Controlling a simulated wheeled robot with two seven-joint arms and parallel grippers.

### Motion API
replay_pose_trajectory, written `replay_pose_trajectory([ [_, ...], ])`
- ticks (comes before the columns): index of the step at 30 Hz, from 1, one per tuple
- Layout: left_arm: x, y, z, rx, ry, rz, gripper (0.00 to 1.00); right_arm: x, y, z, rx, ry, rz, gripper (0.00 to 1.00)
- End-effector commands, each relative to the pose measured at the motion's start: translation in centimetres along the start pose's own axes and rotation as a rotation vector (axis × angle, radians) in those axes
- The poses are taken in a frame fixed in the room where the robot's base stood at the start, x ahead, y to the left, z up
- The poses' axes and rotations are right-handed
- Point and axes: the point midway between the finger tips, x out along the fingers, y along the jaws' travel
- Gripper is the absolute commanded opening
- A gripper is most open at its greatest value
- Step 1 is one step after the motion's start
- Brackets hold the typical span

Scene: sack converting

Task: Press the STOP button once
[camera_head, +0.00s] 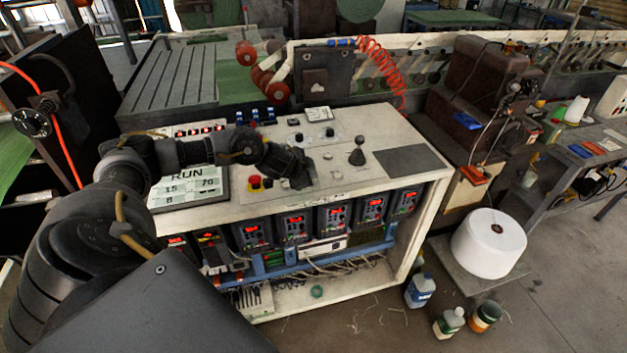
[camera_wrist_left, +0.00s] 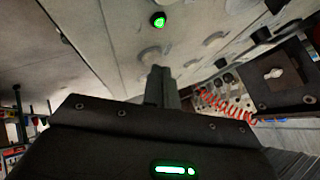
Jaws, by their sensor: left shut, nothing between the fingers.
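The control console (camera_head: 400,137) has a pale sloping top with several buttons. A red mushroom-shaped button (camera_head: 254,181) with yellow by it stands right of the RUN screen. I cannot read a STOP label on any button. My left gripper (camera_head: 303,182) is shut and empty, low over the panel just right of the red button. In the left wrist view its shut fingers (camera_wrist_left: 158,72) point at the pale panel, by a round grey shape (camera_wrist_left: 150,52). A lit green button (camera_wrist_left: 158,20) is beyond the tips. Contact cannot be told. My right gripper is out of view.
The RUN screen (camera_head: 187,187) lies under my left forearm. A black joystick (camera_head: 357,153) stands right of the gripper, with a dark flat pad (camera_head: 407,159) beyond it. Red-lit drive units (camera_head: 296,226) line the console front. A white roll (camera_head: 488,243) stands at right.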

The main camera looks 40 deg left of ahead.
Motion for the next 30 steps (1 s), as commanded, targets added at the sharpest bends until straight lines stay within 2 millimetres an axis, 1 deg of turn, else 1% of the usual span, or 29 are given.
replay_pose_trajectory([
  [30, 0.64, 0.50, 0.46, 0.001, 0.000, 0.001, 0.00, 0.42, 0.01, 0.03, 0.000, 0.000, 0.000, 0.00],
])
